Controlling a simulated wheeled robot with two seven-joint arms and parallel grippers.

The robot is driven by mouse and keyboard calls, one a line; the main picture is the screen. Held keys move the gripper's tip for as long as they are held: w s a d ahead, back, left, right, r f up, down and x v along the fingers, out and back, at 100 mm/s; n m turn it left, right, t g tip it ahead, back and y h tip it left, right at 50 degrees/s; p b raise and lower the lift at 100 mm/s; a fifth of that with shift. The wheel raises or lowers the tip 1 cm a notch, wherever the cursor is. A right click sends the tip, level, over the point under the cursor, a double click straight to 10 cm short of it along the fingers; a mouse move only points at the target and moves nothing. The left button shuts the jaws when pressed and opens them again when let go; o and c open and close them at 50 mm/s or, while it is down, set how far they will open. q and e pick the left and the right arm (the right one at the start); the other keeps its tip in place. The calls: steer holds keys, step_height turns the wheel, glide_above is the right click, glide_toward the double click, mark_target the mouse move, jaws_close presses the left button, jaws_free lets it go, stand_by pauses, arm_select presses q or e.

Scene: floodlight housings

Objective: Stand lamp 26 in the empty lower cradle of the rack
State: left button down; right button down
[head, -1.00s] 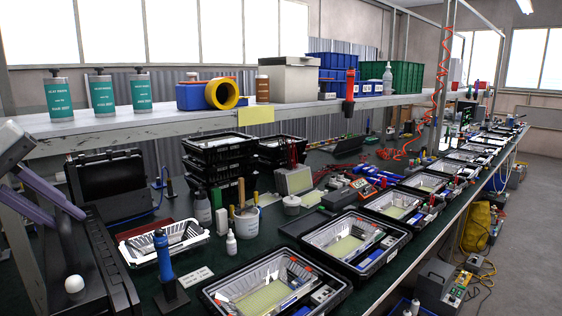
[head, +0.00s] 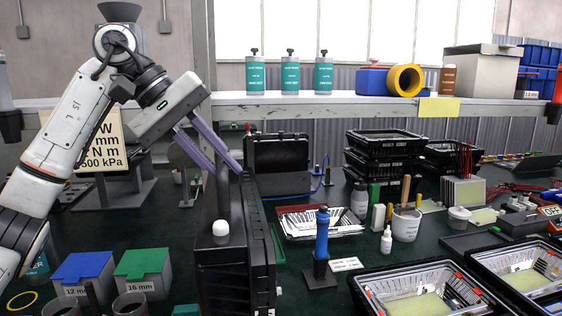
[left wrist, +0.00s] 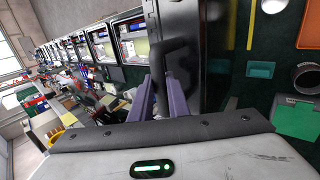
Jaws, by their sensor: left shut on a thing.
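My left gripper (head: 226,165) has purple fingers and is shut on the black bar handle of a tall black housing (head: 258,240), which I take for the lamp. The housing stands upright at the front middle, with ribs on its right side. In the left wrist view the fingers (left wrist: 165,88) close around the handle, and the dark housing (left wrist: 190,35) lies beyond them. No number 26 is readable. I cannot make out the rack or its lower cradle for sure; the dark parts here overlap. My right gripper is not in view.
Blue-lidded (head: 84,268) and green-lidded (head: 142,264) boxes stand left. A shelf (head: 300,98) with bottles runs behind. Black trays (head: 372,300) fill the right front.

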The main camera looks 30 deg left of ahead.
mark_target(224, 213)
arm_select(q)
step_height(224, 213, down, 9)
steer(key=shift+f+b, duration=0.1)
steer(key=shift+b, duration=0.85)
steer(key=c, duration=1.9)
jaws_free()
steer(key=shift+s+f, duration=0.1)
steer(key=shift+f, duration=0.25)
steer(key=shift+o, duration=1.1)
